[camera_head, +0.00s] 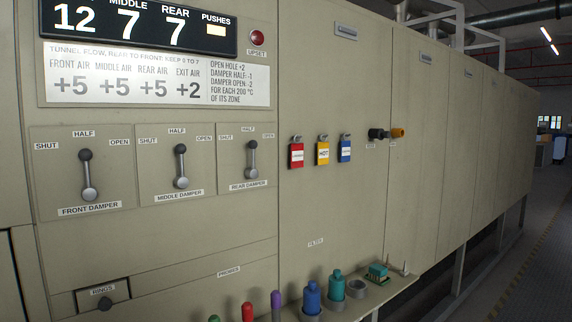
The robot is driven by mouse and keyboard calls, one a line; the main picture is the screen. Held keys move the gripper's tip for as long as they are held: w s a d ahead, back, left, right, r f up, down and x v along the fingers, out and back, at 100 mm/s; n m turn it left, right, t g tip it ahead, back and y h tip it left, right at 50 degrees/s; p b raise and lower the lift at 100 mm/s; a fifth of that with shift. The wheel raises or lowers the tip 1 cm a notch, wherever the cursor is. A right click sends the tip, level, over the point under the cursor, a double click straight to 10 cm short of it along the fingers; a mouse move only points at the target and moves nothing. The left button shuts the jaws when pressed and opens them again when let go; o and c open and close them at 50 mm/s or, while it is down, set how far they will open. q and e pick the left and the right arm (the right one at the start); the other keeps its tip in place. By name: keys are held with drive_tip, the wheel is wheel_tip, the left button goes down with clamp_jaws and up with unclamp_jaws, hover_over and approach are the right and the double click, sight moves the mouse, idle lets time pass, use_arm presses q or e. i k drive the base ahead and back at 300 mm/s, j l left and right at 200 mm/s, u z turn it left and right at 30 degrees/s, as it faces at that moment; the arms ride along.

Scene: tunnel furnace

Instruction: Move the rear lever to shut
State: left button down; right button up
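The rear lever (252,158) is the rightmost of three damper levers on the furnace panel, above the label "REAR DAMPER" (248,185). It stands upright, its dark knob at the top under "HALF", between "SHUT" on the left and "OPEN" on the right. The middle lever (181,166) and the front lever (88,175) also stand upright at "HALF". Neither of my grippers shows in the head view.
A display (138,24) reads 12, 7, 7 above a printed rule plate (155,77). Red (296,154), yellow (322,152) and blue (345,150) tags hang right of the levers. A shelf (398,287) with bottles and probes juts out below. The space before the levers is clear.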

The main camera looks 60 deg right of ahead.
sight(252, 173)
drive_tip(key=z, duration=1.8)
